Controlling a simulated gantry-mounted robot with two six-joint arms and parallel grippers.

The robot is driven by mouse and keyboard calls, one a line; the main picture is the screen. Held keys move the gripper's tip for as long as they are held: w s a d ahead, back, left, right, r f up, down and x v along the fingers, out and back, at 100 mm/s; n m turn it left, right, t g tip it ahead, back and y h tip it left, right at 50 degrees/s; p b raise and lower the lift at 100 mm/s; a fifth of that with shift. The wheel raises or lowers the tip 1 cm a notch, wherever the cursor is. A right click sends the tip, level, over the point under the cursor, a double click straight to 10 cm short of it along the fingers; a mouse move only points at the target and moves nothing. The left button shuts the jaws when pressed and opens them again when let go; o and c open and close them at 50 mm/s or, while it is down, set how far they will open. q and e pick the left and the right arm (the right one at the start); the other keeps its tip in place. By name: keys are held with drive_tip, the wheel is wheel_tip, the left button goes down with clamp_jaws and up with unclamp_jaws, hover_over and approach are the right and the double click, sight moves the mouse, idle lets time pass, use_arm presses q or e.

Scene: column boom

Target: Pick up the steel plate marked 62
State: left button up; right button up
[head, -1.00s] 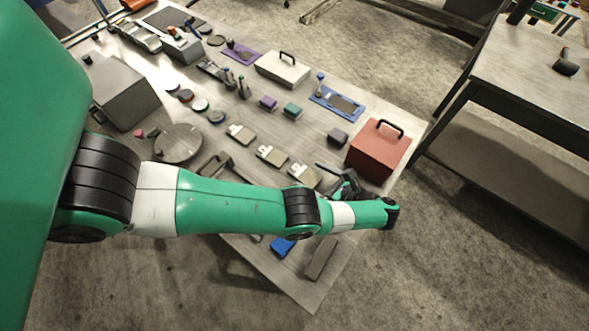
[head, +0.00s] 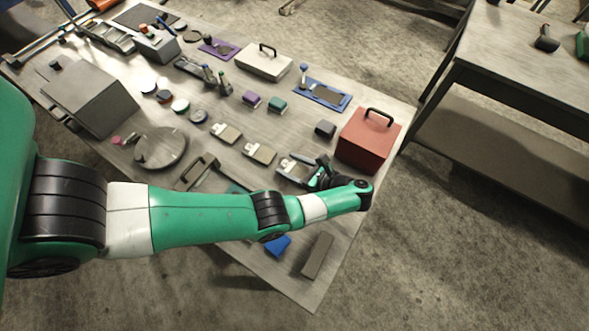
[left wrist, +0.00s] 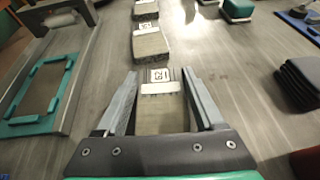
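Three steel plates with pale labels lie in a row on the table. The nearest plate (head: 289,166) is at my left gripper (head: 308,168) in the head view, partly covered by it. In the left wrist view this nearest plate (left wrist: 162,115) lies between the two spread fingers of my left gripper (left wrist: 160,74), with gaps at its sides. Its label carries a dark marking that I cannot read surely. The middle plate (left wrist: 150,44) and the far plate (left wrist: 145,10) lie beyond it; their markings are unreadable. My right gripper is not in view.
A red box with a black handle (head: 367,140) stands close to the right of my left gripper. A small dark block (head: 325,128) lies behind. A green-framed tray (left wrist: 42,90) is left in the wrist view. A grey bar (head: 317,255) lies at the table's near corner.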

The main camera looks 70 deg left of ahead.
sight(291, 168)
use_arm(q)
clamp_jaws()
drive_tip(key=shift+r, duration=0.15)
drive_tip(key=shift+r+p, duration=0.65)
drive_tip(key=shift+p, duration=0.15)
wheel_tip(291, 168, up, 3)
drive_tip(key=p, duration=0.3)
drive_tip(key=shift+f, duration=0.1)
drive_tip(key=s+d+r+p, duration=0.3)
drive_tip(key=s+r+p, duration=0.5)
drive_tip(key=s+p, duration=0.5)
drive_tip(key=p, duration=0.5)
drive_tip(key=shift+s+d+r+p, duration=0.2)
drive_tip(key=shift+s+r+p, duration=0.1)
drive_tip(key=shift+p, duration=0.1)
